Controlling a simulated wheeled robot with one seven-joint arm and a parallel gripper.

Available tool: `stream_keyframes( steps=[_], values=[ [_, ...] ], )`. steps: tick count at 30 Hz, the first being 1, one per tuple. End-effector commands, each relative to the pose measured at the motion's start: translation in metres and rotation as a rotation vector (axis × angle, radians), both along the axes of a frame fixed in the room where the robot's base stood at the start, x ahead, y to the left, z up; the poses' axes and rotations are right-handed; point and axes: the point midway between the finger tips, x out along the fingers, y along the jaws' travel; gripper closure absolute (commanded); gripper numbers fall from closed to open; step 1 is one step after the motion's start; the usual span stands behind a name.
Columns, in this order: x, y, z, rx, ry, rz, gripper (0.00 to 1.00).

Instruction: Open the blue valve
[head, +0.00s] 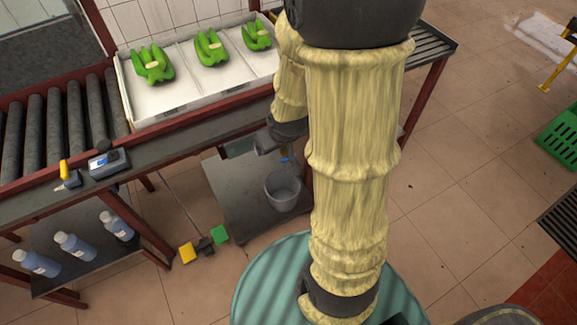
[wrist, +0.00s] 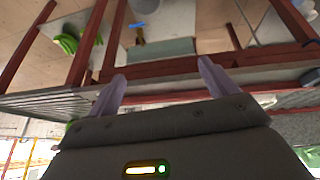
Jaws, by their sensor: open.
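The blue valve handle shows as a small blue piece (head: 284,159) just above a grey bucket (head: 283,203) in the head view, mostly hidden by my arm. In the wrist view the blue handle (wrist: 137,25) lies beyond my fingertips, near the top and left of centre. My gripper (wrist: 162,70) is open, with two pale fingers apart and nothing between them. The fingers are clear of the handle. The head view does not show the fingertips clearly.
A roller conveyor table (head: 62,135) runs along the left, with a white tray (head: 195,100) of green banana bunches. Yellow, dark and green blocks (head: 219,235) lie low in front. A green crate (head: 560,140) is at right.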

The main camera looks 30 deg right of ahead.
Motion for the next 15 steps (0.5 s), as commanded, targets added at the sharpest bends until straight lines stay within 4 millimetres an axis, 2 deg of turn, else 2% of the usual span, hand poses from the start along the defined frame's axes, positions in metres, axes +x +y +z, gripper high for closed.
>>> stream_keyframes(
  steps=[1, 9, 15],
  values=[
    [0.008, -0.01, -0.035, -0.01, -0.029, 0.004, 0.15],
    [0.044, -0.048, -0.127, -0.044, -0.235, 0.065, 0.15],
    [0.059, -0.069, -0.192, -0.042, -0.389, 0.11, 0.15]
  ],
)
